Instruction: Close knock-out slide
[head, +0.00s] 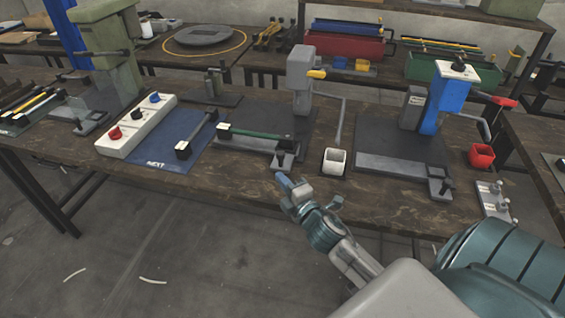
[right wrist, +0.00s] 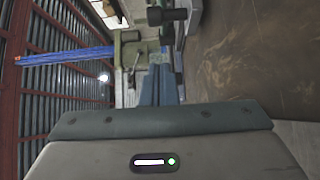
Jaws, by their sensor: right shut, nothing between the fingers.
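The grey press (head: 301,80) with a yellow-tipped handle stands on a dark base near the middle of the bench. Along its front edge runs a light grey slide bar (head: 232,142) with a small grey block and dark knob (head: 284,158) at its right end; I take this for the knock-out slide. A dark green rod lies across above the bar. My right gripper (head: 281,180) is shut and empty, just in front of and below that knob, apparently apart from it. Its closed fingers (right wrist: 160,85) also show in the right wrist view, with a dark knob (right wrist: 168,15) beyond. My left gripper is not in view.
A white button box (head: 136,124) and blue mat (head: 160,172) lie left. The bench's front edge is close to my gripper.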

